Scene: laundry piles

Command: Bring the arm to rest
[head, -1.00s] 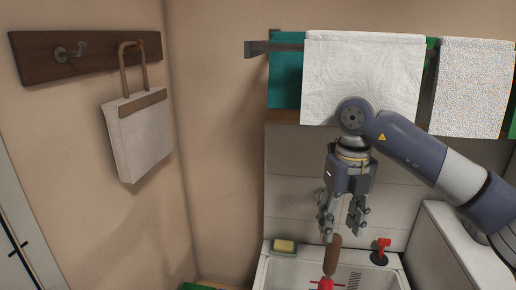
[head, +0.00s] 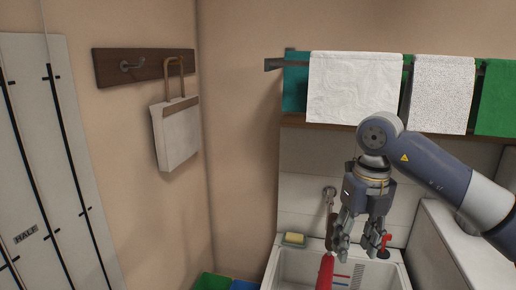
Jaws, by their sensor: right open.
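My right arm comes in from the right. My right gripper (head: 358,248) points down over the sink (head: 285,262), its fingers apart with nothing seen between them. The back rim of the sink and the red tap handle (head: 384,246) show beside and behind the fingers. A red object (head: 325,271) shows at the sink just left of the fingers; what it is, and whether it stands clear of them, I cannot tell. My left gripper is not in view.
Towels hang on a rail, a white one (head: 355,88) leftmost in front. A white bag (head: 175,135) hangs from a wall rack (head: 112,68). A yellow-green sponge (head: 293,240) lies on the sink's corner. Green (head: 212,282) and blue (head: 244,285) bins stand low. A locker (head: 60,170) stands left.

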